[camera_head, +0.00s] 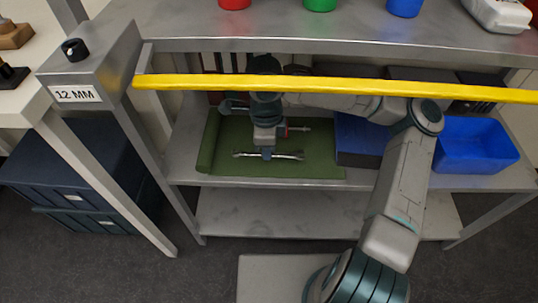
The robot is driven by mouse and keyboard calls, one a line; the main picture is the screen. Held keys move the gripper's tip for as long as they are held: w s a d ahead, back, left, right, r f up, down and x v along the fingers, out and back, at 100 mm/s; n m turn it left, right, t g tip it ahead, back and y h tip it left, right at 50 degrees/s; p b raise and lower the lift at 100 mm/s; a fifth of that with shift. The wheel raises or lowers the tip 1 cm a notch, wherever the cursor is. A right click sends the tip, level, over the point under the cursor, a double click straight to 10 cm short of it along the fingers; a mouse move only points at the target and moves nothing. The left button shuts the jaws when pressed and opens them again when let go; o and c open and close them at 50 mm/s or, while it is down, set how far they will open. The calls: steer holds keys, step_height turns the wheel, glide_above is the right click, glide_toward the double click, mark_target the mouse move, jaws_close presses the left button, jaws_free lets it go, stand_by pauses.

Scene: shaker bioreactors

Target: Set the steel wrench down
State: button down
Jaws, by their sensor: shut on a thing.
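The steel wrench (283,155) is a thin silver bar lying roughly left to right in the picture, over the green mat (225,135) on the middle shelf. My gripper (267,154) points down and is shut on the wrench near its middle. I cannot tell whether the wrench touches the mat or hangs slightly above it. The fingertips are small in this view. My arm reaches in under the yellow bar (330,84), which hides part of it.
A blue open bin (475,145) and a darker blue box (358,142) stand right of the mat. The steel top shelf (300,37) overhangs, carrying red, green and blue items. A label reading "12 MM" (75,95) is at left. The lower shelf (300,213) is clear.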

steer(key=shift+w+d+f+b, duration=0.15)
steer(key=shift+f+b, duration=0.3)
steer(key=shift+f, duration=0.45)
steer(key=shift+w+d+f+b, duration=0.15)
steer(key=shift+f+b, duration=0.25)
steer(key=shift+f, duration=0.45)
steer(key=shift+s, duration=0.1)
steer(key=shift+f, duration=0.15)
steer(key=c, duration=1.5)
jaws_free()
steer(key=shift+r+p, duration=1.5)
steer(key=shift+r, duration=2.4)
